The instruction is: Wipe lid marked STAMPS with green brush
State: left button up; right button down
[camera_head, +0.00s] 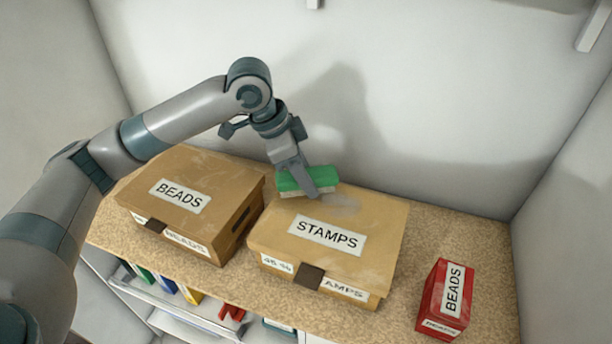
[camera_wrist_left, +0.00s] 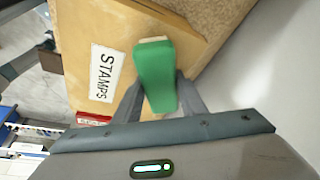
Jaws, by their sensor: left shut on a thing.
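The box lid marked STAMPS (camera_head: 376,219) is the tan top of a closed box in the middle of the shelf. A greyish smudge shows on it behind its label. My left gripper (camera_head: 313,188) is shut on the green brush (camera_head: 290,180). The brush is at the lid's back left corner, pale bristles down; I cannot tell whether they touch the lid. In the left wrist view the green brush (camera_wrist_left: 155,75) sits between the fingers, over the lid (camera_wrist_left: 80,28) beside the STAMPS label. My right gripper is not in view.
A tan box marked BEADS (camera_head: 220,178) stands close on the left, with a narrow gap. A small red box marked BEADS (camera_head: 447,299) stands at the right. A wall rises behind. Coloured items sit on a lower shelf (camera_head: 190,318). The shelf top is free around the red box.

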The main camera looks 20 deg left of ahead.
aim_at(319, 180)
pick_arm(q)
jog(key=shift+f, duration=0.1)
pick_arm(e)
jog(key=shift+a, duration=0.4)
pick_arm(q)
jog(key=shift+f, duration=0.85)
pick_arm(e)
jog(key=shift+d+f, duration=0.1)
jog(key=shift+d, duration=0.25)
pick_arm(q)
jog(key=shift+d+r+p, duration=0.15)
jog(key=shift+d+p, duration=0.15)
jog(key=shift+d, duration=0.1)
jog(key=shift+s+d+p, duration=0.1)
jog(key=shift+d+p, duration=0.65)
jog(key=shift+d, duration=0.8)
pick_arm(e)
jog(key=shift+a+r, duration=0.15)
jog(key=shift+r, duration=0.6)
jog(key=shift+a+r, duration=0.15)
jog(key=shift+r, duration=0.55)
pick_arm(q)
jog(key=shift+p, duration=0.35)
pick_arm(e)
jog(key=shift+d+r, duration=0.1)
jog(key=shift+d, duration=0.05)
